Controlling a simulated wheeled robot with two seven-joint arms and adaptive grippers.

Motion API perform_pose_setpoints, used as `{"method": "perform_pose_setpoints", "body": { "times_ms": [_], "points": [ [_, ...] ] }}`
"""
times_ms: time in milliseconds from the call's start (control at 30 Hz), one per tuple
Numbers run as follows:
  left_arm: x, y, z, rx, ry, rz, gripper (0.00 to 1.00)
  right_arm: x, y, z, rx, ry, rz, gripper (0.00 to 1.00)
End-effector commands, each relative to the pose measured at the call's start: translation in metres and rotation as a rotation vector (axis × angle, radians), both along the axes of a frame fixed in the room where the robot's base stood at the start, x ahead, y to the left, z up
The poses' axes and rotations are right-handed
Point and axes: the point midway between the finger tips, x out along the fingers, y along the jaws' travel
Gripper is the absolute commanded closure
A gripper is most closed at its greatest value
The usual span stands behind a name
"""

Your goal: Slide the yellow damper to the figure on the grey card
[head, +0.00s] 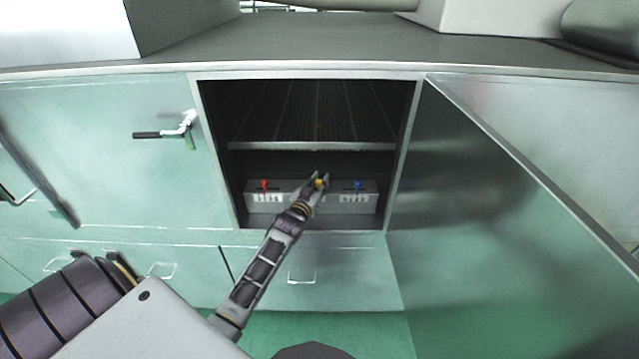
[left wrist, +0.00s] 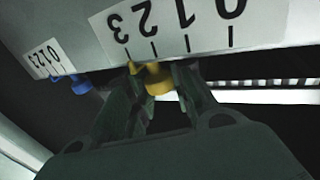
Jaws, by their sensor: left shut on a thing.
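The yellow damper (head: 319,184) is a small knob on the front of a grey box inside the open cabinet, between a red and a blue one. My left gripper (head: 316,182) reaches in and is shut on it. In the left wrist view the yellow knob (left wrist: 156,78) sits between the fingers (left wrist: 154,92), at the edge of a white scale (left wrist: 205,30) with figures and tick marks. The knob is near the ticks at the higher-figure end; its exact mark is unclear. I cannot make out a grey card. My right gripper is out of view.
A red knob (head: 264,184) and a blue knob (head: 358,185) flank the yellow one on the box (head: 285,205). A ribbed shelf (head: 310,146) lies just above. The cabinet door (head: 500,210) stands open at right. A handle (head: 180,125) sticks out at left.

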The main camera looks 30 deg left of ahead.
Motion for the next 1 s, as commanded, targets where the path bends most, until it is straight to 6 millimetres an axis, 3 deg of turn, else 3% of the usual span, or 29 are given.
{"method": "perform_pose_setpoints", "body": {
  "times_ms": [867,900,1000],
  "points": [
    [-0.010,0.017,0.000,0.000,0.001,0.000,1.00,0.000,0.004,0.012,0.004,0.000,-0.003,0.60],
    [-0.010,0.017,0.000,0.000,0.001,0.000,0.73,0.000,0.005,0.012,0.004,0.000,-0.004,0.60],
    [-0.010,0.017,0.000,0.000,0.000,0.000,0.60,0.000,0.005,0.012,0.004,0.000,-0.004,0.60]
  ]
}}
